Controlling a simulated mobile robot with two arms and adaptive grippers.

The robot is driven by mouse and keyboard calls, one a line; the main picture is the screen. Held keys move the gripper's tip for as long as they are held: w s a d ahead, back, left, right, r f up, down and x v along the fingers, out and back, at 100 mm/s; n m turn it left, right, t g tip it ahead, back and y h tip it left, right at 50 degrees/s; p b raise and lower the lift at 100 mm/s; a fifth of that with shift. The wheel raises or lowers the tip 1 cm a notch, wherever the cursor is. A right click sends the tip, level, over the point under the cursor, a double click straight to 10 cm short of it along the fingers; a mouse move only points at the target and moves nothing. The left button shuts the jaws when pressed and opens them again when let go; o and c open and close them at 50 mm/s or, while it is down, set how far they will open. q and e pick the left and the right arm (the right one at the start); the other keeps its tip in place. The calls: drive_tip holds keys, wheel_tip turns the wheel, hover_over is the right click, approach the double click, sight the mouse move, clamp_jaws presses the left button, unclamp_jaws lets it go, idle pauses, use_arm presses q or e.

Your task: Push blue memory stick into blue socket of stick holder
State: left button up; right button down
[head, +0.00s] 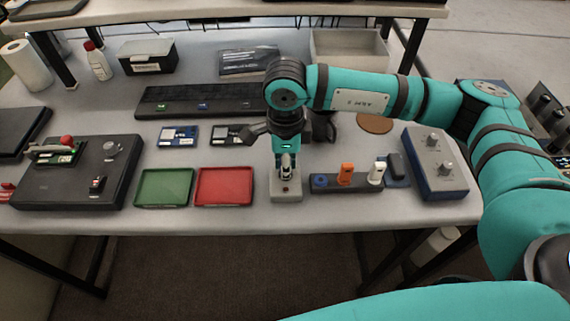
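The stick holder (333,188) is a dark block near the front of the table. Its blue socket (320,181) is at the left end, with no tall stick visible in it. An orange stick (346,173) and a white stick (377,173) stand upright in the holder. My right gripper (286,165) points down over a small grey box (286,193) with a red dot, just left of the holder. Its fingers are small and partly hidden by my wrist, so I cannot tell whether they hold anything. I cannot make out the blue memory stick. My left gripper is out of view.
A red tray (224,187) and a green tray (164,188) lie left of the grey box. A blue-grey box with knobs (436,165) stands to the right. A dark panel (80,172) is at the left. A long dark strip (180,102) lies behind.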

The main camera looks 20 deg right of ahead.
drive_tip(key=shift+r, duration=0.15)
drive_tip(key=shift+r+p, duration=1)
drive_tip(key=shift+r, duration=1.9)
